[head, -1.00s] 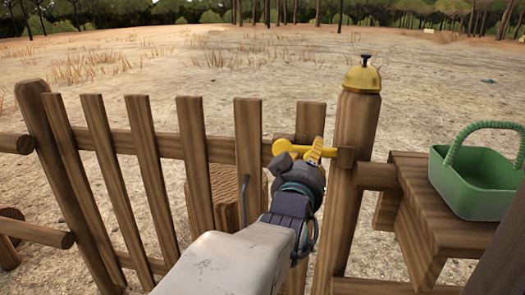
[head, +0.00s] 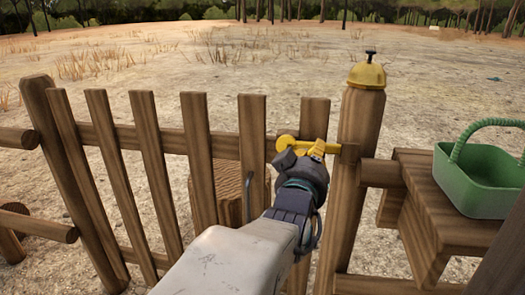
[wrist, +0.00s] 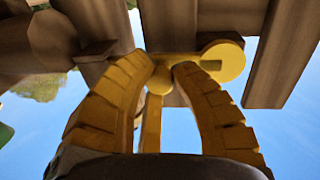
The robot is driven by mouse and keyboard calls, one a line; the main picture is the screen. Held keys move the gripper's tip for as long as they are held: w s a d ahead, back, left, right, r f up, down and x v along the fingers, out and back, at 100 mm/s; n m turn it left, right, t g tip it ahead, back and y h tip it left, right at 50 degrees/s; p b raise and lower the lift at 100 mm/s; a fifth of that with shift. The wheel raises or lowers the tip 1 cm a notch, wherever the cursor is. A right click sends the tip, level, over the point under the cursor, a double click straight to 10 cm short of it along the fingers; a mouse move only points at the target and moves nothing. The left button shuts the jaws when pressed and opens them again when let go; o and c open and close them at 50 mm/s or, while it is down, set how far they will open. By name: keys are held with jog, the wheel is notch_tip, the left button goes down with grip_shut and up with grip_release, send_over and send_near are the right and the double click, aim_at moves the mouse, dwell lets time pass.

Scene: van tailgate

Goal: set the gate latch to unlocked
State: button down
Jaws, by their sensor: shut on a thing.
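The gate latch is a yellow bar with a round disc (head: 286,143) at its left end, at the top rail beside the gate post. The disc also shows in the wrist view (wrist: 230,62). My gripper (head: 312,150) is at the latch, between the disc and the post. In the wrist view its two ribbed yellow fingers (wrist: 166,72) close around the latch's small yellow knob (wrist: 158,82). A yellow stem (wrist: 150,125) hangs between the fingers. My gripper hides part of the bar in the head view, so I cannot tell the latch's exact setting.
The wooden picket gate (head: 160,185) stands in front of me. A post (head: 360,130) with a yellow bell (head: 367,76) rises right of the latch. A green basket (head: 475,185) sits on a wooden stand (head: 440,215) further right. Open dry ground lies beyond.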

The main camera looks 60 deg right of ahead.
aim_at(309, 152)
jog(key=shift+r, duration=0.15)
jog(key=r+n, duration=0.1)
jog(key=n, duration=0.1)
jog(key=shift+w+r+n, duration=0.1)
jog(key=shift+r+n, duration=0.05)
jog(key=shift+n, duration=0.15)
jog(key=r+n, duration=0.1)
jog(key=n, duration=0.2)
jog(key=shift+w+a+r+n+h, duration=0.15)
jog(key=shift+w+r+n+h, duration=0.2)
jog(key=shift+n+h, duration=0.05)
jog(key=w+a+r+n+t, duration=0.2)
jog(key=w+n, duration=0.4)
jog(key=n, duration=1.1)
jog(key=shift+w+n+t, duration=0.3)
jog(key=shift+w+t, duration=0.05)
jog(key=shift+t, duration=0.55)
jog(key=shift+a, duration=0.1)
jog(key=c, duration=1)
grip_release()
jog(key=shift+r, duration=0.1)
jog(key=shift+c, duration=0.2)
